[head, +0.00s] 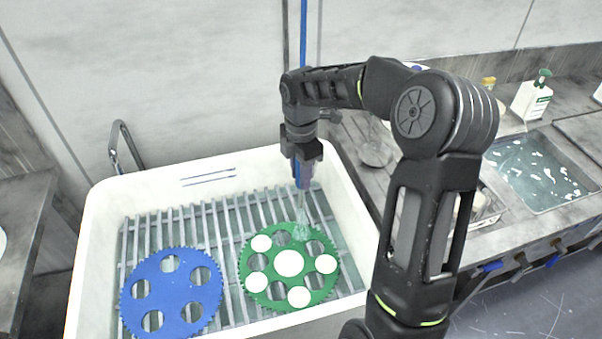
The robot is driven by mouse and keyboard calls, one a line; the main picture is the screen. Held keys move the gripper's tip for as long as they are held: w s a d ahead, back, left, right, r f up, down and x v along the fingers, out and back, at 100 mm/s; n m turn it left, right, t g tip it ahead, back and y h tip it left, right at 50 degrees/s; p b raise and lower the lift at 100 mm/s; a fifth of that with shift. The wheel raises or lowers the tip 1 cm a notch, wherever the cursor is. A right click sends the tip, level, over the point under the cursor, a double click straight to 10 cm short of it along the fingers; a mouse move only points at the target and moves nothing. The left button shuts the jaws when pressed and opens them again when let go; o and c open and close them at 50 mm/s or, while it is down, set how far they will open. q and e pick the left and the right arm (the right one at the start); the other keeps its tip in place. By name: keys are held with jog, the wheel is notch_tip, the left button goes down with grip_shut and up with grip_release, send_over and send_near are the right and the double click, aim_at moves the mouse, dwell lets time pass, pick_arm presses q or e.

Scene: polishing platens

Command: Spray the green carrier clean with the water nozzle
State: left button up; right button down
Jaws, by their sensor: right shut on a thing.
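The green carrier (265,290), a toothed disc with several round white pieces on it, lies flat on the slatted rack in the white basin, at the right. My right gripper (302,172) is above its far edge, shut on the water nozzle (298,186), which points down. Pale spray (304,220) comes from the nozzle and falls on the far part of the carrier. A blue hose runs up behind the gripper. My left gripper is not in view.
A blue toothed carrier (170,290) with open holes lies on the rack to the left. The white basin (92,240) has raised walls around both. A counter at the right holds a water-filled sink (540,172) and a white bottle with a green top (532,97).

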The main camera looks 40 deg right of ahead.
jog(key=s+a+b, duration=0.2)
jog(key=s+a, duration=0.4)
jog(key=a, duration=0.2)
jog(key=shift+a, duration=0.3)
dwell(0.6)
dwell(0.7)
jog(key=a+b, duration=0.1)
jog(key=a, duration=0.9)
jog(key=shift+w+a, duration=0.15)
jog(key=shift+a, duration=0.05)
dwell(0.3)
jog(key=shift+d, duration=0.1)
dwell(0.7)
